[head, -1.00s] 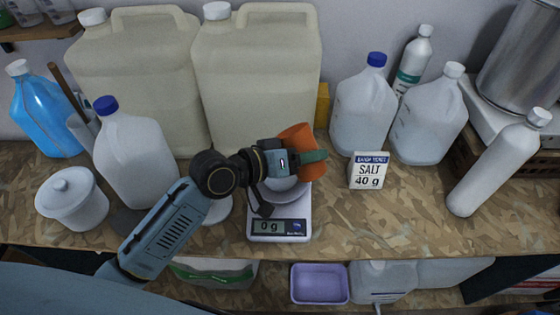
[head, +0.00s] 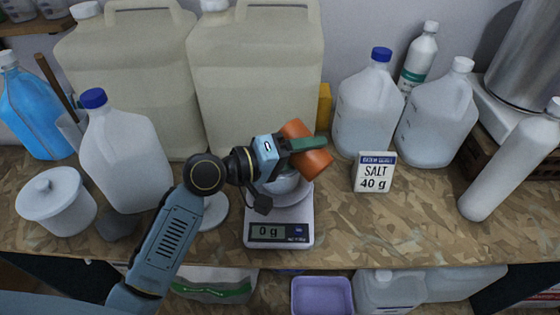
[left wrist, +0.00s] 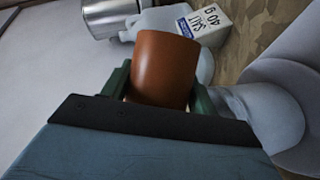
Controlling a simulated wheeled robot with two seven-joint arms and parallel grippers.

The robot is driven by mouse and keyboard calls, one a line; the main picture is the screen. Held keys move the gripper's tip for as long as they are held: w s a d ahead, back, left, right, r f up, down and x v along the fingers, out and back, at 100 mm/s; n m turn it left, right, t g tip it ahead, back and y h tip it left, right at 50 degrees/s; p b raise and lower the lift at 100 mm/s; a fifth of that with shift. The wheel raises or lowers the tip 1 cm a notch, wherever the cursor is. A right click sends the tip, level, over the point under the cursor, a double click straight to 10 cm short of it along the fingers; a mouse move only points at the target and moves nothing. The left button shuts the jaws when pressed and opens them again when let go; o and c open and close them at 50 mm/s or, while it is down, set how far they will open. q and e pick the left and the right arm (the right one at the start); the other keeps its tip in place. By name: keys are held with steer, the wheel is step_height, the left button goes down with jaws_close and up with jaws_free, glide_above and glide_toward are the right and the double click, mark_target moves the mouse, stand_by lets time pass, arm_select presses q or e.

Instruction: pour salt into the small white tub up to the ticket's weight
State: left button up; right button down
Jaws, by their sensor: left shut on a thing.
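My left gripper (head: 303,145) is shut on an orange cup (head: 313,164), its green fingers on either side of it. The cup is tilted above the scale, and I cannot see into its mouth. The cup also shows between the fingers in the left wrist view (left wrist: 163,68). A small white tub (head: 284,185) sits on the scale (head: 279,238) under the cup, partly hidden by the gripper. The scale display reads 0 g. The ticket (head: 374,173) reads SALT 40 g; it also shows in the left wrist view (left wrist: 206,20). No salt stream is visible. My right gripper is out of view.
A white lidded jar (head: 56,203) and a blue-capped jug (head: 126,155) stand at left. Large canisters (head: 255,85) stand behind the scale. Clear jugs (head: 367,110) and a white bottle (head: 510,165) are at right. A purple bin (head: 322,296) is below.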

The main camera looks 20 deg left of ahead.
arm_select(q)
steer(key=shift+f, duration=0.15)
steer(key=shift+a+r+n+h, duration=0.1)
steer(key=shift+r+n+h, duration=0.2)
steer(key=shift+r+n, duration=0.25)
steer(key=shift+w+a+r+n+p, duration=0.2)
steer(key=shift+n+p, duration=0.25)
steer(key=shift+n, duration=0.3)
steer(key=shift+s+r+n+t+h, duration=0.1)
steer(key=shift+r+n+t+h, duration=0.1)
steer(key=shift+n+t+h, duration=0.1)
steer(key=shift+w+a+r+n+t+h+p, duration=0.1)
steer(key=shift+a+r+n+t+h+p, duration=0.15)
steer(key=shift+n, duration=0.2)
steer(key=shift+w+a+r+n+t+h+p, duration=0.1)
steer(key=shift+r+n, duration=0.2)
steer(key=shift+n, duration=0.15)
steer(key=shift+w+a+f+n+h+b, duration=0.2)
steer(key=shift+a+f+n+h+b, duration=0.15)
steer(key=shift+n+b, duration=0.4)
stand_by(1.9)
steer(key=shift+n+t, duration=0.25)
steer(key=shift+n, duration=0.1)
stand_by(1.3)
